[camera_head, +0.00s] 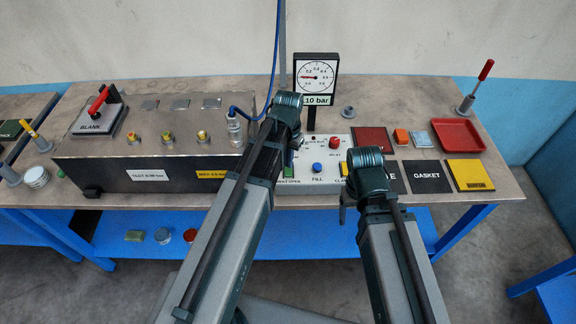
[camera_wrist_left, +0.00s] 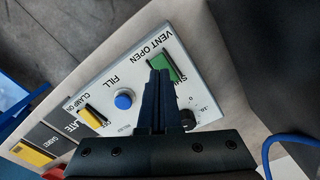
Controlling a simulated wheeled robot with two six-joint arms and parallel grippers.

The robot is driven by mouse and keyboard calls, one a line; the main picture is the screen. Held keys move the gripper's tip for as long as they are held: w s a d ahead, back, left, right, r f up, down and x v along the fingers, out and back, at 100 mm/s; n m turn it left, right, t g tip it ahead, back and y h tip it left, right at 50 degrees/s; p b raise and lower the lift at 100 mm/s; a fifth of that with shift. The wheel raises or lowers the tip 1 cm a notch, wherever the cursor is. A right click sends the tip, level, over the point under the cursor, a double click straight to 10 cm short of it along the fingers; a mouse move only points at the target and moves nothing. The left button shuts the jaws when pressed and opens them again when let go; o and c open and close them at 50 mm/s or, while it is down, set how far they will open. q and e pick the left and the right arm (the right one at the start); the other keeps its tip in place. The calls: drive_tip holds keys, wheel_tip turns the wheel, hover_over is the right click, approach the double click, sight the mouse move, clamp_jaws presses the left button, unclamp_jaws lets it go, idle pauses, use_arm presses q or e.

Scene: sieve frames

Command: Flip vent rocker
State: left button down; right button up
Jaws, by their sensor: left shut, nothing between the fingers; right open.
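The vent rocker (camera_wrist_left: 163,67) is a green switch on the white control panel (camera_wrist_left: 101,77), beside the words VENT OPEN and SHUT in the left wrist view. In the head view the rocker (camera_head: 289,171) shows partly beside my left arm. My left gripper (camera_wrist_left: 159,72) is shut and empty, its fingertips at the rocker and covering part of it. I cannot tell whether they touch. My right gripper (camera_head: 344,208) is mostly hidden under its own wrist, at the panel's front right; it is open.
The panel also has a blue FILL button (camera_head: 317,168), a yellow clamp rocker (camera_wrist_left: 90,116) and a red button (camera_head: 334,142). A gauge (camera_head: 316,78) stands behind it. The steel test box (camera_head: 120,175) is to the left; a red tray (camera_head: 457,122) is at right.

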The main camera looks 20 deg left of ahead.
sight(288, 173)
use_arm(q)
wheel_tip(288, 173, up, 4)
drive_tip(key=p, duration=0.3)
drive_tip(key=shift+f, duration=0.1)
drive_tip(key=s+d+f+m+y+b, duration=0.1)
drive_tip(key=s+d+f+b, duration=0.1)
drive_tip(key=s+d, duration=0.8)
drive_tip(key=s, duration=0.4)
drive_tip(key=shift+s+d+f, duration=0.15)
drive_tip(key=shift+d+f, duration=0.05)
drive_tip(key=shift+d, duration=0.05)
